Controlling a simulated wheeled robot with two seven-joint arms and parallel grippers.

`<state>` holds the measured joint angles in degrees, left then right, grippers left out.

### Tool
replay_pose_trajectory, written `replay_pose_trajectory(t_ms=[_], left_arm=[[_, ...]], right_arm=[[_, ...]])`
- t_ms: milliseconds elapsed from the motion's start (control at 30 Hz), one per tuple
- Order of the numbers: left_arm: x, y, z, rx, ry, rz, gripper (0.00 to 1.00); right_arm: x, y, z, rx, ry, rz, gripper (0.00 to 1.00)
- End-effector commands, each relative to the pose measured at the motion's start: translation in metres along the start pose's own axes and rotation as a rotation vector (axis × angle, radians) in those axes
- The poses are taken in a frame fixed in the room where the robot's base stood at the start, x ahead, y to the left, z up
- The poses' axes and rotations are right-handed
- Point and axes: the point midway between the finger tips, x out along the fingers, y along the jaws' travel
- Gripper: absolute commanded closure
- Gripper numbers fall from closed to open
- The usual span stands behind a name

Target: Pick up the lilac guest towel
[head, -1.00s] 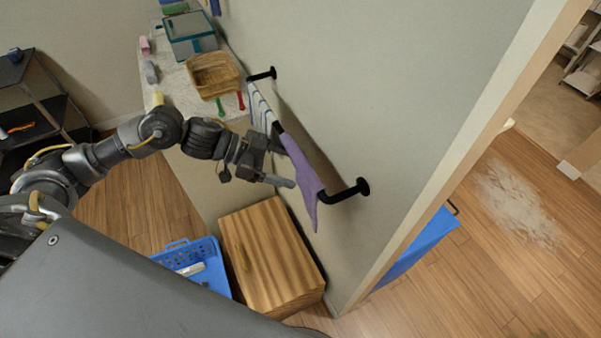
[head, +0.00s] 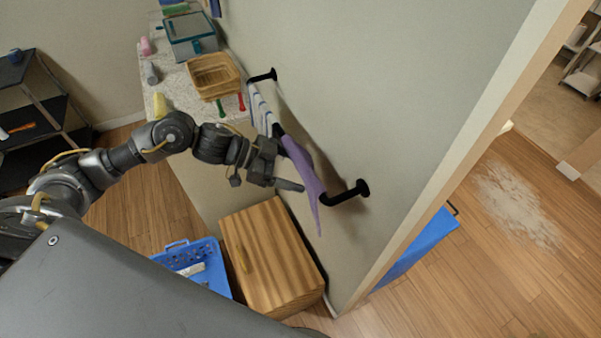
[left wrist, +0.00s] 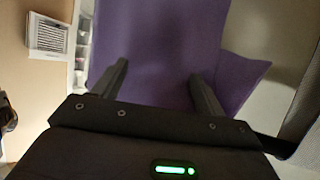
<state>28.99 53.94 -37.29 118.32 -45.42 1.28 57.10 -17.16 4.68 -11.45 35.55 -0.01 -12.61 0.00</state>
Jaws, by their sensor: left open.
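The lilac guest towel (head: 304,172) hangs over a black wall rail (head: 346,194), at its near end. My left gripper (head: 294,168) is open at the towel, with its fingers reaching to the cloth in the head view. In the left wrist view the purple cloth (left wrist: 160,50) fills the middle, and the two fingers of my left gripper (left wrist: 160,85) stand apart in front of it. I cannot tell whether cloth lies between the fingertips. My right gripper is not in view.
A striped towel (head: 259,108) hangs farther along the rail. A wooden cabinet (head: 272,255) and a blue basket (head: 205,265) stand on the floor below. A counter with a wicker basket (head: 214,76) is behind. A door frame (head: 470,150) is at right.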

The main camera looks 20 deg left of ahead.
Motion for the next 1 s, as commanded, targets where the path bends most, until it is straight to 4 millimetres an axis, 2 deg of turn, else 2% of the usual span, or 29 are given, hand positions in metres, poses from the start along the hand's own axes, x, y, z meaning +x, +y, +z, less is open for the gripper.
replay_pose_trajectory(t_ms=[367,1000], left_arm=[[0.015,-0.001,-0.003,0.003,0.007,-0.001,0.27],[0.015,0.000,-0.001,0.001,0.003,0.000,0.69]], right_arm=[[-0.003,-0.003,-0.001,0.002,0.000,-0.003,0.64],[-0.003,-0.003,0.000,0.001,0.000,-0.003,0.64]])
